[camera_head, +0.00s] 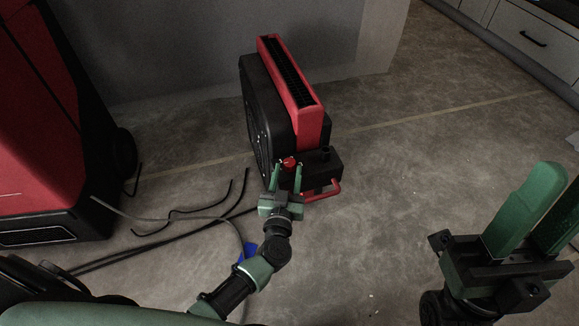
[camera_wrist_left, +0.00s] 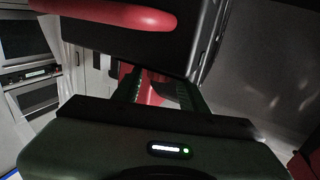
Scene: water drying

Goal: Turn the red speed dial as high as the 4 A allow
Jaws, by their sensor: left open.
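The red speed dial (camera_head: 290,163) is a small round knob on the black control box (camera_head: 325,168) at the near end of a red and black machine (camera_head: 306,105). My left gripper (camera_head: 287,168) is open, with one green finger on each side of the dial. I cannot tell whether either finger touches it. In the left wrist view the green fingers of the left gripper (camera_wrist_left: 160,88) stand apart with red between them; which red part this is stays unclear. No current reading or dial marking is legible. My right gripper (camera_head: 560,185) is open and empty at the right.
A red handle bar (camera_head: 322,191) sticks out beside the left gripper and crosses the top of the wrist view (camera_wrist_left: 110,12). Black cables (camera_head: 195,210) lie on the floor to the left. A larger red machine (camera_head: 40,120) stands far left. The floor right of the machine is clear.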

